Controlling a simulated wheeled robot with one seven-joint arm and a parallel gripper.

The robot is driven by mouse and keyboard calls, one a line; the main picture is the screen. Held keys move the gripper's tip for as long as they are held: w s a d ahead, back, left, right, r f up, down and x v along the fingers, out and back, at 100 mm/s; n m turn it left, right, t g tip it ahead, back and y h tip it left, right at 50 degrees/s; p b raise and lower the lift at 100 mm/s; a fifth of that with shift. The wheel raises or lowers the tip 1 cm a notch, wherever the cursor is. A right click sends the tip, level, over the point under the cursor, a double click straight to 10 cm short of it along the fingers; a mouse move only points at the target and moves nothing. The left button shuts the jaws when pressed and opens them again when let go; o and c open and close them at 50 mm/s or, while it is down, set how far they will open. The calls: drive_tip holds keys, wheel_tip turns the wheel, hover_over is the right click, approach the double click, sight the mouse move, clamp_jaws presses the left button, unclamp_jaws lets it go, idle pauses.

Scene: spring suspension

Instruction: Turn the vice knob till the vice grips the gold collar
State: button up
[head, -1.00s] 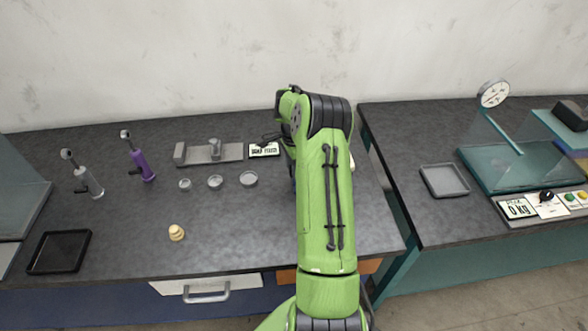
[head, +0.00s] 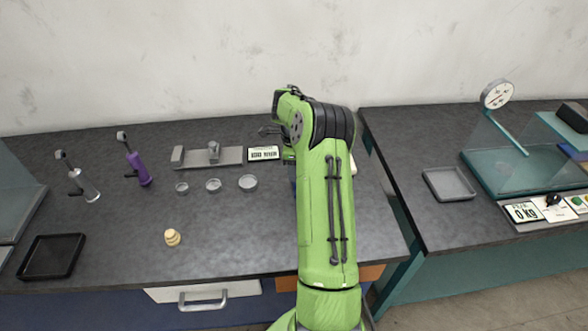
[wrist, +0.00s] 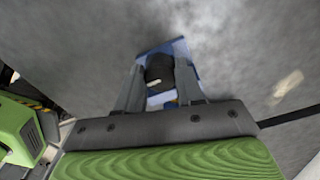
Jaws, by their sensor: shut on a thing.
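In the wrist view, my gripper (wrist: 160,90) is shut on a round black knob (wrist: 160,68), with one finger on each side of it. The knob sits on the blue vice (wrist: 181,47), which shows around and behind the fingers. The vice jaws are not clear from here. In the head view, my arm hides the gripper and nearly all of the vice.
Several small dishes, a grey fixture (head: 208,156), a display (head: 263,153) and a purple pump-like tool (head: 138,168) lie left of my arm. A black tray (head: 52,257) is far left; a dial scale (head: 497,95) stands right.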

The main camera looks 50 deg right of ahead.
idle(0.3)
drive_tip(key=o, duration=1.1)
drive_tip(key=shift+c, duration=0.2)
wheel_tip(320, 180, up, 16)
drive_tip(key=p, duration=0.3)
drive_tip(key=shift+f, duration=0.1)
